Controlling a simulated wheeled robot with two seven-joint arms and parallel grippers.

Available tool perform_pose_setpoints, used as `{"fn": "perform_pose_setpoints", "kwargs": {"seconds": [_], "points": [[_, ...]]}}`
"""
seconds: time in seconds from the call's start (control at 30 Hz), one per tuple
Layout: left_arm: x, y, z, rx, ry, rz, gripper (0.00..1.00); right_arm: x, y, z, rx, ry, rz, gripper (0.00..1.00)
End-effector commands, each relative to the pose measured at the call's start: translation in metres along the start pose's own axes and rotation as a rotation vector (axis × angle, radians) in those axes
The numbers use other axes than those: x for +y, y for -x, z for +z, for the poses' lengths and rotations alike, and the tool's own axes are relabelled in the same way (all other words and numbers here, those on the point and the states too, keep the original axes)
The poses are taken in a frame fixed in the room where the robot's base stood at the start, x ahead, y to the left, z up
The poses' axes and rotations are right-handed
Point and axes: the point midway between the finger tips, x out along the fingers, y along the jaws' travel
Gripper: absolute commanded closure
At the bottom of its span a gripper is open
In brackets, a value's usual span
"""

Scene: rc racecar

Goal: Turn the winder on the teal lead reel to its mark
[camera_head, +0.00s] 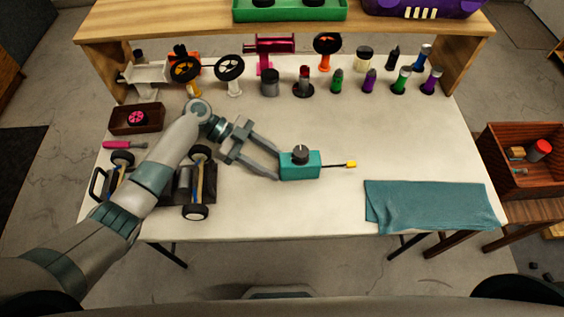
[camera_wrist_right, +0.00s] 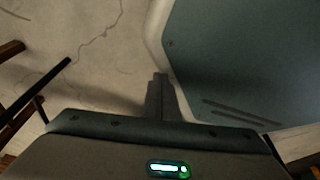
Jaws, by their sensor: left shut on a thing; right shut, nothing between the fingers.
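The teal lead reel (camera_head: 301,171) sits on the white table near its middle. Its dark round winder (camera_head: 300,151) is on top, and a short lead with a yellow end (camera_head: 350,164) sticks out to the right. The mark on the reel is too small to make out. My left gripper (camera_head: 279,164) reaches in from the left and is shut on the left end of the reel's body, one finger on the far side and one on the near side. My right gripper (camera_wrist_right: 161,78) shows only in the right wrist view, shut and empty, away from the reel.
A teal cloth (camera_head: 430,205) lies at the front right. A car chassis (camera_head: 185,186) lies under my left arm. Several bottles, wheels and stands line the back below a wooden shelf (camera_head: 200,22). The table between reel and cloth is clear. A wooden crate (camera_head: 520,185) stands off the right edge.

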Motion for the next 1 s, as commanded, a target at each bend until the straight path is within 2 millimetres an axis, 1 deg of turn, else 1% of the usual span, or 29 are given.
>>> {"fn": "perform_pose_setpoints", "kwargs": {"seconds": [0.43,0.47,0.5,0.57,0.6,0.67,0.77,0.87,0.97,1.0], "points": [[0.0,0.0,0.0,0.0,0.0,0.0,0.75,-0.002,0.002,0.01,-0.011,0.0,-0.002,1.0],[0.0,0.0,0.0,0.0,0.0,0.0,0.75,-0.002,0.002,0.011,-0.011,0.0,-0.002,0.98],[0.0,0.0,0.0,0.0,0.0,0.0,0.75,-0.001,0.003,0.011,-0.011,0.0,-0.001,0.88],[0.0,0.0,0.0,0.0,0.0,0.0,0.75,0.001,0.002,0.01,-0.009,0.003,0.001,0.74],[0.0,0.0,0.0,0.0,0.0,0.0,0.75,0.003,0.002,0.009,-0.008,0.007,0.002,0.64],[0.0,0.0,0.0,0.0,0.0,0.0,0.75,0.008,0.002,0.008,-0.007,0.018,0.007,0.5],[0.0,0.0,0.0,0.0,0.0,0.0,0.75,0.024,0.002,0.006,-0.004,0.055,0.021,0.5],[0.0,0.0,0.0,0.0,0.0,0.0,0.75,0.05,0.003,0.004,0.0,0.114,0.043,0.5],[0.0,0.0,0.0,0.0,0.0,0.0,0.75,0.087,0.004,0.0,0.003,0.198,0.074,0.5],[0.0,0.0,0.0,0.0,0.0,0.0,0.75,0.104,0.006,-0.002,0.004,0.237,0.088,0.5]]}}
